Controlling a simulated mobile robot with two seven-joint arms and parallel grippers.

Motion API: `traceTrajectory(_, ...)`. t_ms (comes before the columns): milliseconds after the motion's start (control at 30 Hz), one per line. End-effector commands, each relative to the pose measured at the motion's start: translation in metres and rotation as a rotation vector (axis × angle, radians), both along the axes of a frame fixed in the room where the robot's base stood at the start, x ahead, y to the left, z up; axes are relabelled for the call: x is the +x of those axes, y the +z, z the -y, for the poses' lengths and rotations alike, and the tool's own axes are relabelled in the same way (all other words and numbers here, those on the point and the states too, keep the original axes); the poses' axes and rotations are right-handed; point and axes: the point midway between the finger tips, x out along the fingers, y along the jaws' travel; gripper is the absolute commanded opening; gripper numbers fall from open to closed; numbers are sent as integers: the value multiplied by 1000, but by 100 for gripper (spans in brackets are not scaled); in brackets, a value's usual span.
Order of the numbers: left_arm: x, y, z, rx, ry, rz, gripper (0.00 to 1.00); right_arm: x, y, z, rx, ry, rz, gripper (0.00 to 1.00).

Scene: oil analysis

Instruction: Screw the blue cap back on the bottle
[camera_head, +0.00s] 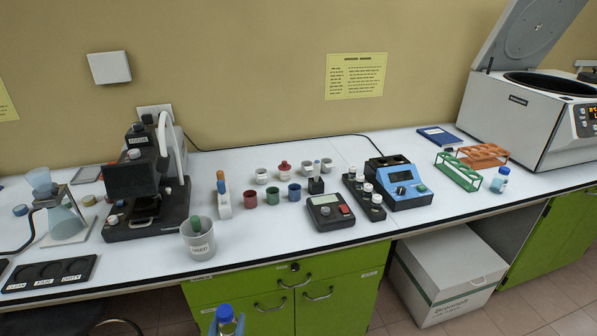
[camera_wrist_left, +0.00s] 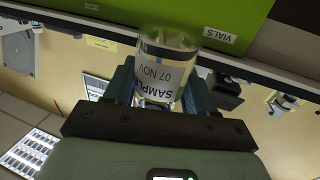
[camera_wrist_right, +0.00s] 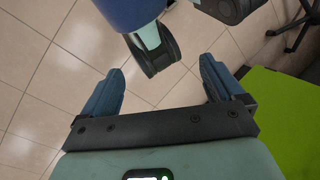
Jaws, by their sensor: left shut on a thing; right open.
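My left gripper (camera_head: 227,328) is at the bottom edge of the head view, in front of the table. It is shut on a small clear bottle (camera_wrist_left: 163,70) with a white label reading "SAMPLE 07 NOV", as the left wrist view shows. A blue cap (camera_head: 224,313) sits at the top of this bottle in the head view; I cannot tell how tightly it is seated. The cap's end is hidden in the left wrist view. My right gripper (camera_wrist_right: 162,88) is open and empty above the tiled floor, outside the head view.
Another blue-capped bottle (camera_head: 500,179) stands beside the green rack (camera_head: 458,173). A grey cup (camera_head: 198,240) is near the front edge, close to the microscope-like device (camera_head: 147,190). Green drawers (camera_head: 290,300) are below the table. A white box (camera_head: 445,275) is on the floor.

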Motion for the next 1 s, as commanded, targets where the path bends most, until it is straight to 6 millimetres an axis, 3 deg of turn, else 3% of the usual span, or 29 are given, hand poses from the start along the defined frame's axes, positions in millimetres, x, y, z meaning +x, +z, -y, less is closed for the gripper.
traceTrajectory(33, 3, 16, 0, 2, 0, 1, 1, 2, 18, 0, 1, 2, -2, 95)
traceTrajectory(100, 6, 26, 0, 1, -1, 1, 1, 3, 33, 0, 3, 4, -9, 95)
traceTrajectory(333, 15, 52, 0, 0, -1, 5, 1, 10, 67, -1, 7, 9, -19, 95)
traceTrajectory(1000, 17, 54, 0, -1, -1, 6, 1, 11, 71, -1, 7, 11, -24, 95)
